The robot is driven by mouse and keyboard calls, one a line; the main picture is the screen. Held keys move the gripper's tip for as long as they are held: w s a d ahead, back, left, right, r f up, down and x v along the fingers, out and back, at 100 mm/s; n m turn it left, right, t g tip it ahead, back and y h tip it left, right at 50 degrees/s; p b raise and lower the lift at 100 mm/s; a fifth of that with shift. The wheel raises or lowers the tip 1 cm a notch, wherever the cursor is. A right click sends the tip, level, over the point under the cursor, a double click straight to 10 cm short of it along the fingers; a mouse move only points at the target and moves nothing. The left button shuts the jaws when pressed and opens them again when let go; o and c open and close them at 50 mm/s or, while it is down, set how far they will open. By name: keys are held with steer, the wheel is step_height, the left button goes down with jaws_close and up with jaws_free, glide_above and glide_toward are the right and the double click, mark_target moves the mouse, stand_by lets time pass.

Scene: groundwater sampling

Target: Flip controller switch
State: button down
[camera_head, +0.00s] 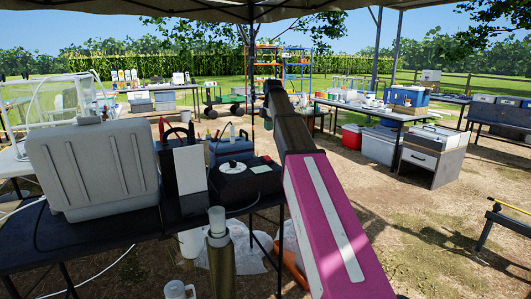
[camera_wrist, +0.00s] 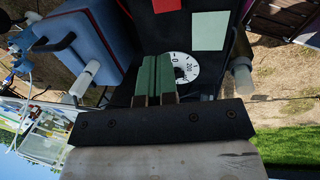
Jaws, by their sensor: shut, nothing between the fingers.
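The controller is a black box (camera_head: 240,186) on the dark table at the left of the head view, with a white dial and a pale green label on top. In the wrist view its dark face (camera_wrist: 125,92) fills the upper middle, with the round white dial (camera_wrist: 185,68), a green label (camera_wrist: 209,30) and a red label (camera_wrist: 167,5). My gripper (camera_wrist: 156,58) is shut and empty, its green fingertips over the face just beside the dial, covering part of it. I cannot tell whether they touch. I cannot make out the switch. The gripper is not clear in the head view.
A large grey case (camera_head: 92,168) stands left of the controller, with a white card (camera_head: 190,168) between them. A blue box (camera_wrist: 88,35) is beside the controller. A metal cylinder (camera_head: 220,255) stands in front of the table. Open ground lies to the right.

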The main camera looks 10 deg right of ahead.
mark_target(267, 158)
steer(key=w+f, duration=0.1)
steer(key=f, duration=0.8)
steer(key=w+f, duration=0.1)
steer(key=f, duration=0.3)
steer(key=shift+w+a+f, duration=0.3)
steer(key=shift+a+f, duration=0.1)
steer(key=shift+w+f, duration=0.1)
steer(key=shift+f, duration=0.15)
steer(key=shift+s, duration=0.2)
steer(key=shift+s+d, duration=0.2)
steer(key=shift+s, duration=0.45)
steer(key=shift+r, duration=0.1)
